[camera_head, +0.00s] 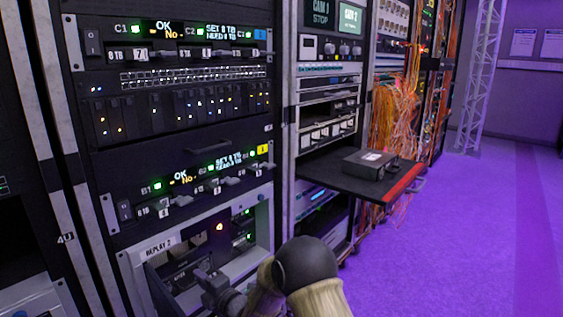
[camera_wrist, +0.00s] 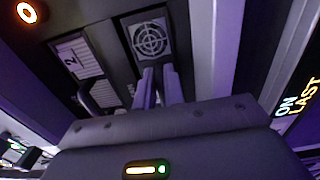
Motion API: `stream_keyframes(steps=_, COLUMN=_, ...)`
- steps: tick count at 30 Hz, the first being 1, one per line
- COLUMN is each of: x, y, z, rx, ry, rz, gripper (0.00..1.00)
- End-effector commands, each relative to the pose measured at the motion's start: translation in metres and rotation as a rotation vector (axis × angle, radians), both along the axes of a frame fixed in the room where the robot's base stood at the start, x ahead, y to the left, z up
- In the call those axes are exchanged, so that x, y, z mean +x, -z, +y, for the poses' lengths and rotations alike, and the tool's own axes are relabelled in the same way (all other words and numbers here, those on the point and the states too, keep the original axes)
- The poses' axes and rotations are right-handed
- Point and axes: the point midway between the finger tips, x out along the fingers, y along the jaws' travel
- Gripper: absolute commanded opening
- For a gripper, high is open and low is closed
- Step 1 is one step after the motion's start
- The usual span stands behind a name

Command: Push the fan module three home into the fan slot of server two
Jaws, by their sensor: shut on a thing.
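Server two, labelled REPLAY 2 (camera_head: 158,247), is the light grey unit low in the rack in the head view, with its front open. An orange light and a green light glow inside it. In the wrist view, the fan module (camera_wrist: 149,39) shows a round grille on a dark square face. My gripper (camera_wrist: 160,75) is shut on the module at its near edge; the fingers hide the grip itself. In the head view my gripper (camera_head: 207,272) reaches into the server's open front. The slot's depth and the module's seating are hidden.
A pale panel marked 2 (camera_wrist: 72,59) and a dark curved handle (camera_wrist: 88,100) lie left of the fingers. A light upright (camera_wrist: 228,45) stands close on the right. A pull-out shelf (camera_head: 340,176) with a dark box (camera_head: 370,164) juts out to the right.

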Motion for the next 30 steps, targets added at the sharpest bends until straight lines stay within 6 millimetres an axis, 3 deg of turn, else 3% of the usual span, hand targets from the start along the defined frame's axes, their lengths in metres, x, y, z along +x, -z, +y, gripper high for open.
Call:
stream_keyframes(steps=12, x=0.0018, y=0.0, z=0.0028, rx=0.0, ry=-0.001, rz=-0.003, gripper=0.0)
stream_keyframes(steps=13, x=0.0018, y=-0.0004, z=0.0026, rx=0.0, ry=-0.001, rz=-0.001, gripper=0.14)
stream_keyframes(steps=16, x=0.0017, y=-0.0005, z=0.0025, rx=0.0, ry=0.0, rz=-0.001, gripper=0.34)
stream_keyframes(steps=17, x=0.0018, y=-0.0005, z=0.0024, rx=0.0, ry=0.0, rz=-0.001, gripper=0.36)
stream_keyframes(steps=30, x=-0.0042, y=0.0003, z=-0.0055, rx=-0.004, ry=0.001, rz=0.003, gripper=0.36)
